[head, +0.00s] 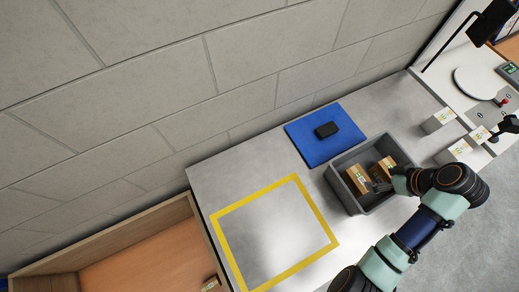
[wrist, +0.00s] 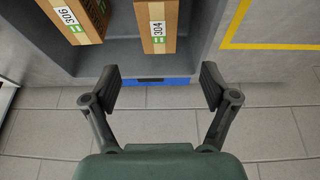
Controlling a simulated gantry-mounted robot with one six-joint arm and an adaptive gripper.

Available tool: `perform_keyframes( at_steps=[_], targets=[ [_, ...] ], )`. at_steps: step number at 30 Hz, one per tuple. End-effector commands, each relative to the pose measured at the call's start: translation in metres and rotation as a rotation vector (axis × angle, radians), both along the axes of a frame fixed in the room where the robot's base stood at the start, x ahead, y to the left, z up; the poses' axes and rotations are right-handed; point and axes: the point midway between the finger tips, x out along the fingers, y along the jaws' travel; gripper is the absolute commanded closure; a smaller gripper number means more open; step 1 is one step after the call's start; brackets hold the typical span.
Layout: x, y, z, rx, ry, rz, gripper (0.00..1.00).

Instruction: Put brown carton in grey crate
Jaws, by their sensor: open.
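The grey crate (head: 343,196) stands on the bench in the head view, right of the yellow-taped square. Two brown cartons lie inside it: one on the left (head: 356,181) and one on the right (head: 382,166). The wrist view shows them apart, with labels reading 304 (wrist: 157,25) and 906 (wrist: 75,18); their upper ends are cut off by the frame. My gripper (head: 383,186) is over the near right part of the crate. In the wrist view my gripper (wrist: 160,82) is open, with nothing between its fingers. The crate's wall (wrist: 125,58) shows behind the fingertips.
A blue mat (head: 305,145) with a black object (head: 327,130) lies behind the crate. The yellow-taped square (head: 275,235) is empty. White boxes (head: 438,121) stand to the right. A wooden-sided bin (head: 130,250) is at lower left, with a small box (head: 210,285) near its edge.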

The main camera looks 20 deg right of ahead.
Motion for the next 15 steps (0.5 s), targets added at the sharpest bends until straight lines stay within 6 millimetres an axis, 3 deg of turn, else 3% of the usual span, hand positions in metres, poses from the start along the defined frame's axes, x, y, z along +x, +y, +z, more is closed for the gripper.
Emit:
perform_keyframes(
  at_steps=[2,4,7,9,12,15],
  targets=[
    [0.038,0.038,0.005,-0.045,-0.025,-0.007,0.15],
    [0.079,0.091,0.017,-0.099,-0.084,-0.037,0.15],
    [0.124,0.191,0.048,-0.140,-0.240,-0.094,0.15],
    [0.136,0.261,0.077,-0.123,-0.373,-0.127,0.15],
    [0.129,0.341,0.116,-0.048,-0.544,-0.159,0.15],
    [0.114,0.388,0.146,0.037,-0.655,-0.177,0.15]
  ],
)
